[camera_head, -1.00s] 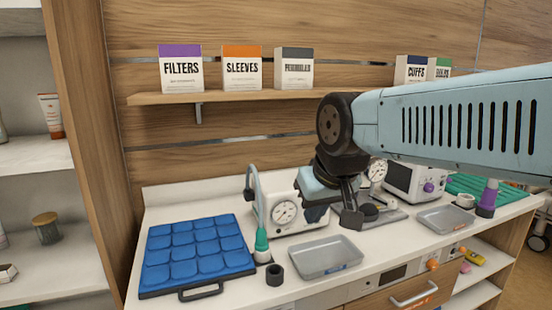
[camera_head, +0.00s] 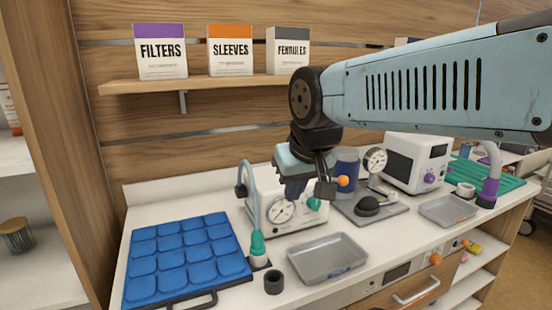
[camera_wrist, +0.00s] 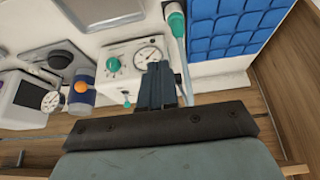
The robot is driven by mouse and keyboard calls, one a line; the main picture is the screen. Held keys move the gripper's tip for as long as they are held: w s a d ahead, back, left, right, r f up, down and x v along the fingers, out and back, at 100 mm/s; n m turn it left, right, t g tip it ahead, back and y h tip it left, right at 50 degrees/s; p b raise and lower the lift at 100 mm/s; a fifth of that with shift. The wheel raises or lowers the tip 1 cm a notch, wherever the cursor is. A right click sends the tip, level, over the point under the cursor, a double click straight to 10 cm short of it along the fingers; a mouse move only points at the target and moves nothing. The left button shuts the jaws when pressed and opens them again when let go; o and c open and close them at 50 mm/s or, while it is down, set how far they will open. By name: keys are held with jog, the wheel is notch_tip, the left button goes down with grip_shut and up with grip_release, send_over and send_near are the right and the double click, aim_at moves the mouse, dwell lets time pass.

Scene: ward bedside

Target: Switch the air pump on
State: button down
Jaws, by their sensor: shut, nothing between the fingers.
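The white box with a round gauge (camera_head: 281,210), which looks like the air pump, stands at the back of the counter. A green knob (camera_head: 314,204) shows on its right side. In the wrist view, its face has the gauge (camera_wrist: 149,57), a green knob (camera_wrist: 113,64) and a small green part (camera_wrist: 127,102) at its edge. My gripper (camera_head: 291,194) is shut and empty, in front of the box, and hides part of it. In the wrist view, the shut fingers (camera_wrist: 157,78) overlap the box beside the gauge; I cannot tell whether they touch it.
A grey hose with a teal end (camera_head: 257,243) stands left of the box, near a blue cushion pad (camera_head: 190,255). A grey tray (camera_head: 327,258) and a black ring (camera_head: 274,281) lie in front. A blue cylinder with an orange knob (camera_head: 343,181) stands right. A shelf (camera_head: 215,86) with cartons hangs above.

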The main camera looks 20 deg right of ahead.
jog(key=w+d+r+m+g+h, duration=0.1)
jog(key=w+m+g+h, duration=0.1)
jog(key=w, duration=1.2)
jog(key=w+d+r+m+g+h, duration=0.1)
jog(key=w+m+g+h, duration=0.2)
jog(key=w, duration=1.1)
jog(key=m+h, duration=0.2)
jog(key=m, duration=0.1)
jog(key=shift+w+r, duration=0.25)
jog(key=shift+w, duration=0.15)
jog(key=shift+d, duration=0.15)
jog(key=x, duration=0.9)
jog(key=shift+d+f, duration=0.15)
jog(key=d, duration=0.1)
jog(key=s+d, duration=0.1)
jog(key=shift+s+d+f, duration=0.1)
jog(key=shift+s+d, duration=0.2)
jog(key=shift+s, duration=0.05)
jog(key=shift+s+d, duration=0.3)
jog(key=shift+d, duration=0.2)
jog(key=shift+d, duration=0.1)
jog(key=shift+s+t, duration=0.2)
jog(key=shift+t, duration=0.1)
